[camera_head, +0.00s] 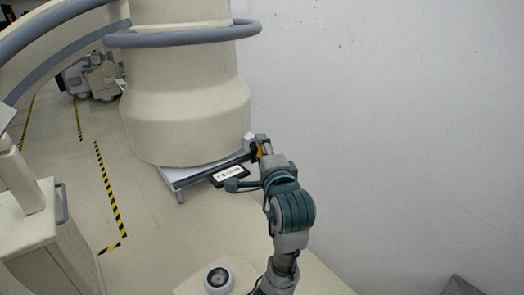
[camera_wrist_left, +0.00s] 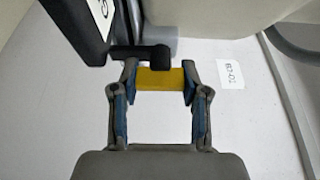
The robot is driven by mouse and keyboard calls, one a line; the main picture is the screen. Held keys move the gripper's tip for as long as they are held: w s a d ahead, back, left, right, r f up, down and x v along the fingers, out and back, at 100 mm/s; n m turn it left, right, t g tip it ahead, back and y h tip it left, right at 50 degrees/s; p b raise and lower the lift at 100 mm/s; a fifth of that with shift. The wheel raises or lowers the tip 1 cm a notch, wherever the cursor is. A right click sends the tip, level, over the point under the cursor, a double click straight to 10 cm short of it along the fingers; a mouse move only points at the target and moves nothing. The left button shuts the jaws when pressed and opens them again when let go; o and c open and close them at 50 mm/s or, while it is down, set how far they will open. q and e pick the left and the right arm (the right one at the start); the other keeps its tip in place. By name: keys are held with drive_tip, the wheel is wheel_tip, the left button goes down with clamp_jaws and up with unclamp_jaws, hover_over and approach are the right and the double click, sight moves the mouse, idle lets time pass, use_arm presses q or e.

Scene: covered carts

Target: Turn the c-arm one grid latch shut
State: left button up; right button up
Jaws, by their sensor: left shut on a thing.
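The grid latch (camera_wrist_left: 160,78) shows a yellow grip on a short black arm in the left wrist view. The fingers of my left gripper (camera_wrist_left: 161,90) are closed on both ends of the yellow grip. In the head view my left gripper (camera_head: 260,146) is at the right edge of the c-arm's lower housing (camera_head: 190,115), with a bit of the yellow grip (camera_head: 259,151) showing beside it. The dark grid plate with a white label (camera_head: 229,174) sticks out under the housing; it also shows in the left wrist view (camera_wrist_left: 90,40). My right gripper is not in view.
A white wall (camera_head: 390,110) stands close on the right of my arm. A cream cart (camera_head: 35,225) is at the lower left. Grey curved rails (camera_head: 190,37) circle the c-arm. Floor with yellow-black tape (camera_head: 108,190) is open between cart and c-arm.

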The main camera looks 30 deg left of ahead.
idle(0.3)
use_arm(q)
drive_tip(key=o, duration=1.2)
drive_tip(key=shift+w, duration=0.1)
drive_tip(key=shift+c, duration=0.2)
drive_tip(key=shift+w+f, duration=0.1)
drive_tip(key=shift+w, duration=0.05)
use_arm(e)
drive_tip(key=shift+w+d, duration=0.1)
use_arm(q)
drive_tip(key=v, duration=1.2)
drive_tip(key=shift+d, duration=0.15)
drive_tip(key=shift+w, duration=0.2)
